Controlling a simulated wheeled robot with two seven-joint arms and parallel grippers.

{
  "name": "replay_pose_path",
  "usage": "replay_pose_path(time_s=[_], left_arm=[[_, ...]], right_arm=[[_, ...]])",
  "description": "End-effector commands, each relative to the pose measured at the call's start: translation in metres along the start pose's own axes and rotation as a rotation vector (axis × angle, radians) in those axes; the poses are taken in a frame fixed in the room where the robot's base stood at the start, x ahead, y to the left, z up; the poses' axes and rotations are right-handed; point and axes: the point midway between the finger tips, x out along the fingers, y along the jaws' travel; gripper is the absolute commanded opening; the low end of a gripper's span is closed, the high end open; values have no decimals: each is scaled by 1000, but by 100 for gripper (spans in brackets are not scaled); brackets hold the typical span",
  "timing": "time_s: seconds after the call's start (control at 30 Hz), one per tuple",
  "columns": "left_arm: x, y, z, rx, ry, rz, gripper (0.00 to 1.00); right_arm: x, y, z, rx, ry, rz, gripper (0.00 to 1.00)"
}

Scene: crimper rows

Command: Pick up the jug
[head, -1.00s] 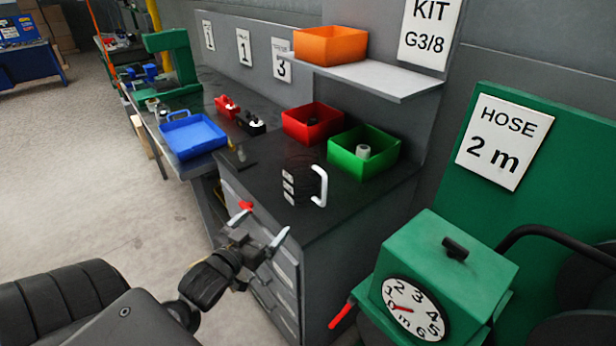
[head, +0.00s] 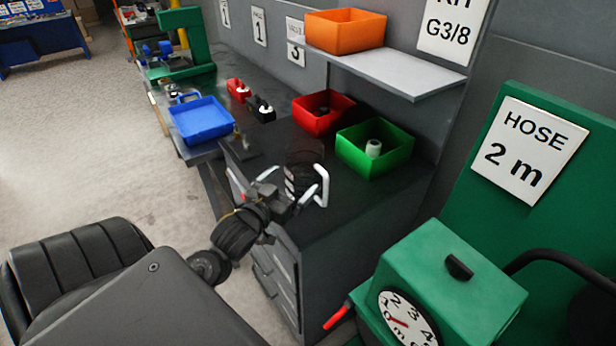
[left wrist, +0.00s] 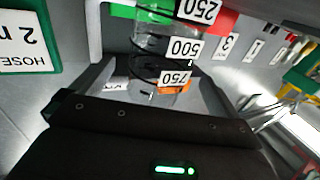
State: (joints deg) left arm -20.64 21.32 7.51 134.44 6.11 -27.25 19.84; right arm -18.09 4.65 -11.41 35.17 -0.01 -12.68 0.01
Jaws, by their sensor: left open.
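In the left wrist view the jug (left wrist: 165,45) appears upside down, with white labels 250, 500 and 750 and dark bands. The gripper hides part of the jug's lower body. My right gripper is not in view.
Behind the jug stand a red bin (head: 320,113) and a green bin (head: 400,153) holding a pale cylinder. A blue tray (head: 200,122) is at left. A grey shelf (head: 400,76) with an orange bin (head: 345,33) overhangs the back. A green hose box (head: 455,285) stands at right.

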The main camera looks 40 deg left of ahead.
Motion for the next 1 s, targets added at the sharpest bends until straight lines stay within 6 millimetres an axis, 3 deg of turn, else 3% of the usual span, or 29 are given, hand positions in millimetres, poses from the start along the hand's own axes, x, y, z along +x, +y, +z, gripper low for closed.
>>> replay_pose_path(time_s=[0.33,0.63,0.9,1.0], left_arm=[[17,-2,-1,0,-1,-4,100],[56,-3,3,0,-1,-3,100],[60,-3,5,0,0,-2,100],[60,-3,5,0,0,-3,90]], right_arm=[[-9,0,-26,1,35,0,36],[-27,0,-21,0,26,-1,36],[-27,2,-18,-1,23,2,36],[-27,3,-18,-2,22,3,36]])
